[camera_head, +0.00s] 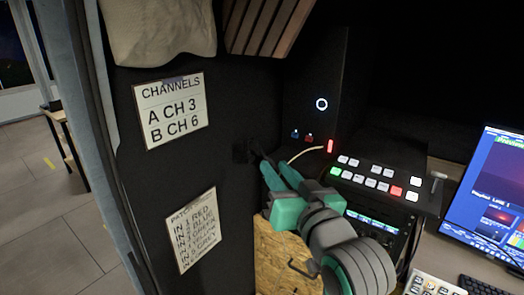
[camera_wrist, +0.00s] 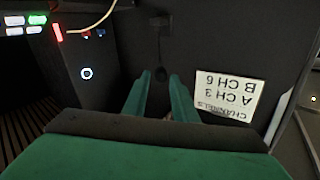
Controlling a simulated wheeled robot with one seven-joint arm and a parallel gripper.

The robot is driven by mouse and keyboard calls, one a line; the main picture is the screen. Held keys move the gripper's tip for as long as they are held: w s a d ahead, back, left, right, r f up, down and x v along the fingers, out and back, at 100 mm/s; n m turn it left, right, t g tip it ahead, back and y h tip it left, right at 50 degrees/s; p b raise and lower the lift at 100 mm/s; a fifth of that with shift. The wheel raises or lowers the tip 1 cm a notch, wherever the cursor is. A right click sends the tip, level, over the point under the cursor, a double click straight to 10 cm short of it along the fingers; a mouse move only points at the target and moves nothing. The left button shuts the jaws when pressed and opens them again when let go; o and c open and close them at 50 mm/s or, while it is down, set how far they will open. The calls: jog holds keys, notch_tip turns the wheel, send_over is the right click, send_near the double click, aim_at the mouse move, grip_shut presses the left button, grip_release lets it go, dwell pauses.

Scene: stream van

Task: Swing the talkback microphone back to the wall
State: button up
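The talkback microphone is a small dark shape on the black wall. In the wrist view I see a dark bracket (camera_wrist: 159,20) with a thin stem running to a rounded dark head (camera_wrist: 161,73), just beyond and between my fingertips. In the head view its dark mount (camera_head: 243,151) shows on the wall, left of my fingertips; its outline is hard to make out against the black. My gripper (camera_head: 277,168) has teal fingers spread apart, with an empty gap between them in the wrist view (camera_wrist: 160,85). I cannot tell how far the microphone stands off the wall.
A switch panel with lit buttons (camera_head: 375,180) and a thin pale cable (camera_head: 305,153) lie right of my gripper. A dark box with a ring light (camera_head: 321,104) stands behind. A channel sign (camera_head: 171,110) and a patch list (camera_head: 195,230) are on the wall. A monitor (camera_head: 495,195) stands right.

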aim_at(257, 145)
jog(key=x, duration=0.9)
jog(key=shift+w+a+f, duration=0.1)
jog(key=shift+w, duration=0.15)
jog(key=shift+c, duration=0.6)
grip_shut()
